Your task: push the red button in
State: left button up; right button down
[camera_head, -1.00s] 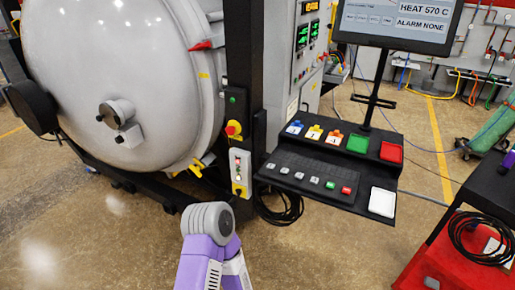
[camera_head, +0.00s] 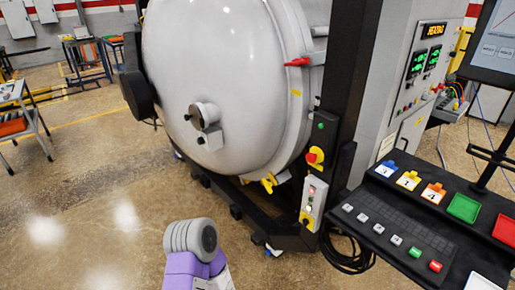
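Several red controls show. A red knob on a yellow base (camera_head: 315,156) sits on the black post beside the furnace. Below it, a pale control box (camera_head: 313,202) carries small buttons, too small to tell apart clearly. A small red button (camera_head: 435,266) sits at the right end of the lower row on the black console, beside a green button (camera_head: 415,252). I cannot tell which red control is the one named. Neither gripper is in view. A grey and purple link of my arm shows at the bottom, apart from all of these.
The large grey furnace door (camera_head: 230,85) fills the middle, with a red handle (camera_head: 298,62) and yellow latch (camera_head: 269,182). The console (camera_head: 370,215) holds a green tray (camera_head: 463,208) and red tray (camera_head: 505,230). Black cable (camera_head: 345,262) lies beneath.

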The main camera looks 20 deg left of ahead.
aim_at(311, 158)
jog(key=u, duration=0.35)
jog(key=i, duration=1)
jog(key=z, duration=0.1)
